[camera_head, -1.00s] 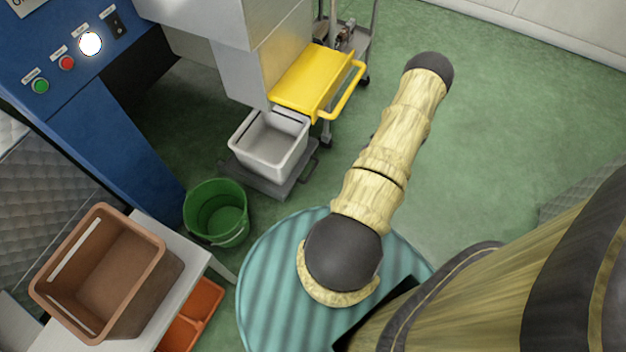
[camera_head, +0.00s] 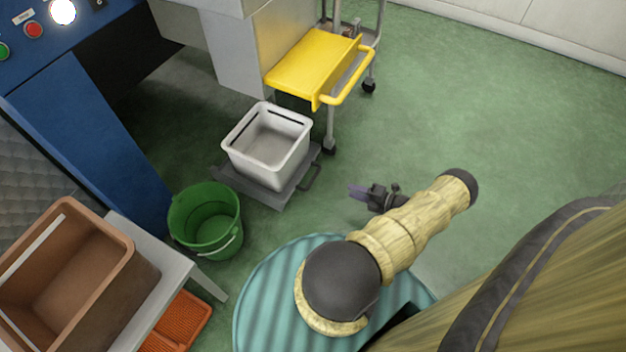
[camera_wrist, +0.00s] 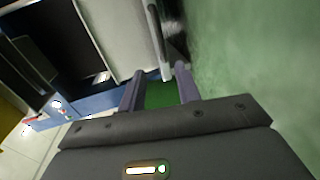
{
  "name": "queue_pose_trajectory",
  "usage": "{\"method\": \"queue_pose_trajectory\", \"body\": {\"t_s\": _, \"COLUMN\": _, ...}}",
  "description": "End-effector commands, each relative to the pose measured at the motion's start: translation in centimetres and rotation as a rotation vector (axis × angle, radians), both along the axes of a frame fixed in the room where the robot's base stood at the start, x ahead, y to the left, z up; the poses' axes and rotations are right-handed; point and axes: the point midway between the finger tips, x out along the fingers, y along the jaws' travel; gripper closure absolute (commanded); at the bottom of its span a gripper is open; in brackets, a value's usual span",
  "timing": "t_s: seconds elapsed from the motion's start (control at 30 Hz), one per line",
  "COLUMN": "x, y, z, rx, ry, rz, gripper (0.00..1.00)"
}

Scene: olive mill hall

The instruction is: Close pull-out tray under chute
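A yellow flap-like tray (camera_head: 312,62) with a yellow bar handle (camera_head: 352,78) juts out from the grey machine housing (camera_head: 243,45). Below it, a low grey tray (camera_head: 274,199) with a dark loop handle (camera_head: 311,178) sticks out near the floor and carries a white crate (camera_head: 267,165). I cannot tell for certain which of the two the task means. My gripper (camera_head: 356,191) is low over the floor, right of the grey tray's handle and apart from it. In the wrist view the two fingers (camera_wrist: 158,72) are spread with nothing between them.
A green bucket (camera_head: 206,222) stands left of the grey tray. A brown crate (camera_head: 68,270) sits on a light table, with an orange tray (camera_head: 176,322) below. A wheeled metal cart (camera_head: 381,40) stands behind the yellow tray. The green floor at right is clear.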

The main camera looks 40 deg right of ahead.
Motion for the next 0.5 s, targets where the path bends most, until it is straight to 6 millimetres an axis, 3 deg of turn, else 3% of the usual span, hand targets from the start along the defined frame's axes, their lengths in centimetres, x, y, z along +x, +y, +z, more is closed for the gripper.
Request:
{"method": "queue_pose_trajectory", "body": {"t_s": 0.23, "x": 1.9, "y": 0.8, "z": -0.6, "rx": 0.000, "ry": 0.000, "rz": 0.002, "gripper": 0.67}}
{"method": "queue_pose_trajectory", "body": {"t_s": 0.5, "x": 6.1, "y": 2.6, "z": -1.7, "rx": 0.000, "ry": 0.000, "rz": 0.003, "gripper": 0.67}}
